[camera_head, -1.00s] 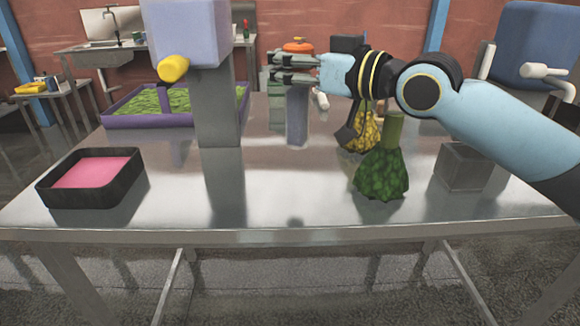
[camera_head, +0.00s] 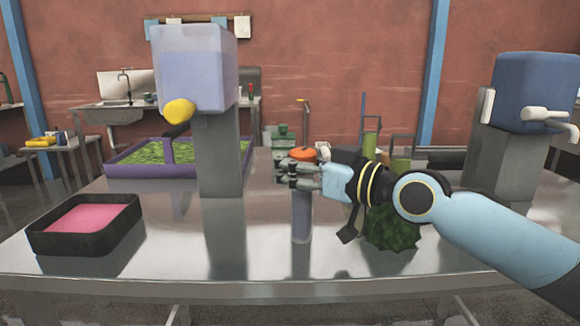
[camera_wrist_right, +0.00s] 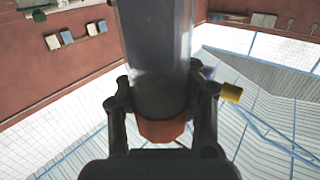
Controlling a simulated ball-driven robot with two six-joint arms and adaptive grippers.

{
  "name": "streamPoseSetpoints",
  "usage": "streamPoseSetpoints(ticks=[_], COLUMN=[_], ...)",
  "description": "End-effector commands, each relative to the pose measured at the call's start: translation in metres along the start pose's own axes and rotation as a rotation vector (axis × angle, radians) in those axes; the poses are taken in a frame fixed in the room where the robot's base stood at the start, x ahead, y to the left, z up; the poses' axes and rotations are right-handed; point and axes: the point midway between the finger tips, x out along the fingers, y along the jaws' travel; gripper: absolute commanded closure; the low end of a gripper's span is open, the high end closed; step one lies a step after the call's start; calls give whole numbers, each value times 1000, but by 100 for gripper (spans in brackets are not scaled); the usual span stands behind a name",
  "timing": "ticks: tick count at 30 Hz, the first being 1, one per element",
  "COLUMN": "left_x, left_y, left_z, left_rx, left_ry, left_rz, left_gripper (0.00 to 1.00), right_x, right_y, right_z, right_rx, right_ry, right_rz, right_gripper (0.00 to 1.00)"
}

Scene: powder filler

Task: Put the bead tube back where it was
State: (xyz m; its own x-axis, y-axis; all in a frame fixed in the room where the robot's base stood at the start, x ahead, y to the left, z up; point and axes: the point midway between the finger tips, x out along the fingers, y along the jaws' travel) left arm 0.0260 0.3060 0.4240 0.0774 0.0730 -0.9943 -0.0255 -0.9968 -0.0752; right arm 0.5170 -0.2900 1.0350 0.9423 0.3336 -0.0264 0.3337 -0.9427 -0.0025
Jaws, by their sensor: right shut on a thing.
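The bead tube (camera_head: 302,215) is a slim grey-violet tube held upright in my right gripper (camera_head: 296,176). Its orange cap (camera_head: 302,154) shows just above the fingers in the head view. The tube's lower end hangs over the middle of the metal table (camera_head: 170,250); I cannot tell whether it touches. In the right wrist view the fingers are closed around the tube (camera_wrist_right: 157,50) close to its orange end (camera_wrist_right: 160,130). My left gripper is not in view.
A filler with a pale hopper (camera_head: 195,75) and yellow knob (camera_head: 180,111) stands left of the tube. A black tray of pink powder (camera_head: 86,220) is at front left, a purple tray (camera_head: 125,168) behind. A dark green lump (camera_head: 392,235) is partly hidden behind my right arm. A blue-topped machine (camera_head: 535,95) stands right.

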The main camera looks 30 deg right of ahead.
Motion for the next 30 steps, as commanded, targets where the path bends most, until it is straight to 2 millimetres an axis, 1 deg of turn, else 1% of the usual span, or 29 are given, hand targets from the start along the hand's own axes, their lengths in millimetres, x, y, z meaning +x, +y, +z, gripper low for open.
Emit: streamPoseSetpoints(ticks=[1,2,11,18,22,26,28,30], left_x=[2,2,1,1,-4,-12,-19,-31], left_y=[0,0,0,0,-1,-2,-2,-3], left_z=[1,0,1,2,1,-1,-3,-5], left_rx=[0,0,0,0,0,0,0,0], left_ry=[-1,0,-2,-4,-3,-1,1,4], left_rz=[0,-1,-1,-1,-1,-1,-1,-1], left_gripper=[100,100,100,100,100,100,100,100], right_x=[0,0,0,0,-2,-21,-35,-50], right_y=[0,0,0,0,0,0,-1,0], right_z=[3,2,1,1,-3,-2,-4,-6], right_rx=[0,0,0,0,-1,-3,-4,-4], right_ry=[0,0,0,0,-2,-7,-7,-8], right_rz=[0,0,0,0,0,1,-4,0], right_gripper=[89,85,46,45,45,45,45,45])
